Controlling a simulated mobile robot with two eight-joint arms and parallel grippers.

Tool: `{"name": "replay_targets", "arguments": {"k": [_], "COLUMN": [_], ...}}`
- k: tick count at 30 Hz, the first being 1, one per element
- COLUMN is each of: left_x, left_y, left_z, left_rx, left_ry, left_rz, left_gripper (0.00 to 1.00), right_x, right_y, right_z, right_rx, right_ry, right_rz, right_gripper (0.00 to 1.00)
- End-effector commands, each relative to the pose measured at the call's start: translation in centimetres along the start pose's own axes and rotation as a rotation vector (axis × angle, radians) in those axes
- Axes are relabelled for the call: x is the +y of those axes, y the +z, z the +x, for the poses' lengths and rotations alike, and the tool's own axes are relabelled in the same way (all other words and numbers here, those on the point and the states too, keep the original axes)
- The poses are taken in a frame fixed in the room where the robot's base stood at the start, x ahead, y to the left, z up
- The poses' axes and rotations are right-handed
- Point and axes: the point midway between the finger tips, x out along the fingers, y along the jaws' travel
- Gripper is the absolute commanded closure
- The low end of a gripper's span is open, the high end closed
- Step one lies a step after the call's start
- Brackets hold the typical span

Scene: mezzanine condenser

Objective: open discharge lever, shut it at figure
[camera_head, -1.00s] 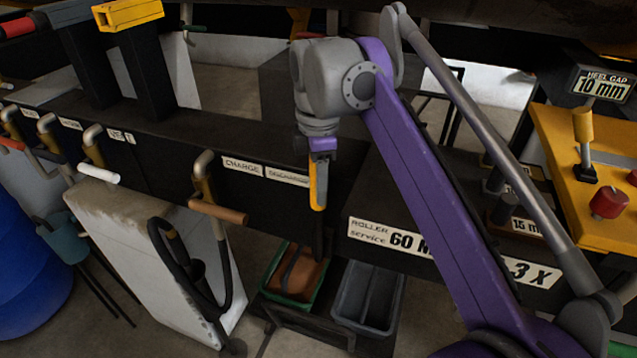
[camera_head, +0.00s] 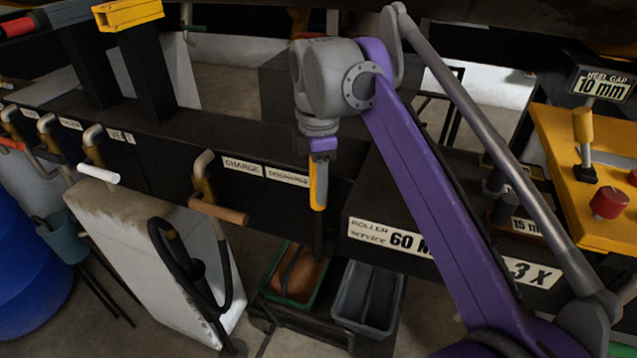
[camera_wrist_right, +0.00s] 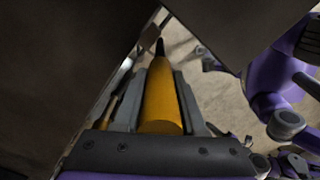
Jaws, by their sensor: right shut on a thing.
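My right gripper (camera_head: 318,190) hangs down in front of the dark panel, just right of the "DISCHARGE" label (camera_head: 287,176). It is shut on the discharge lever's yellow-orange handle. In the right wrist view the handle (camera_wrist_right: 161,100) lies lengthwise between the two grey fingers, its dark tip pointing away. In the head view the wrist and fingers hide most of the lever and its pivot, so how far it is turned cannot be told. My left gripper is not in view.
A green tray (camera_head: 272,294) with brown contents and a grey divided bin (camera_head: 345,325) stand below the lever. Left are a "CHARGE" label (camera_head: 243,166), a brown-handled pipe lever (camera_head: 218,211) and a white block with a black hose. A "HEEL GAP 10 mm" sign (camera_head: 602,86) is far right.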

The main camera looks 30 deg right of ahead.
Motion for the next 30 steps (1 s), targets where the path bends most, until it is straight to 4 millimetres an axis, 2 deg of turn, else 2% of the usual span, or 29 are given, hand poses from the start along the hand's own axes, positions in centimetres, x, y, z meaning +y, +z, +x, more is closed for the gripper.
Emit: {"name": "replay_targets", "arguments": {"k": [8, 21, 30], "left_x": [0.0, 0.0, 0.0], "left_y": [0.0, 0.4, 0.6], "left_z": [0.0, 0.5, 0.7], "left_rx": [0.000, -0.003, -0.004], "left_ry": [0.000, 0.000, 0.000], "left_rz": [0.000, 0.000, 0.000], "left_gripper": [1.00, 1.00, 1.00], "right_x": [-0.5, -5.6, -7.1], "right_y": [-0.3, -3.8, -4.8], "right_z": [0.0, 1.3, 2.0], "right_rx": [-0.014, -0.180, -0.239], "right_ry": [0.016, 0.263, 0.355], "right_rz": [-0.002, -0.009, -0.001], "right_gripper": [1.00, 1.00, 1.00]}}
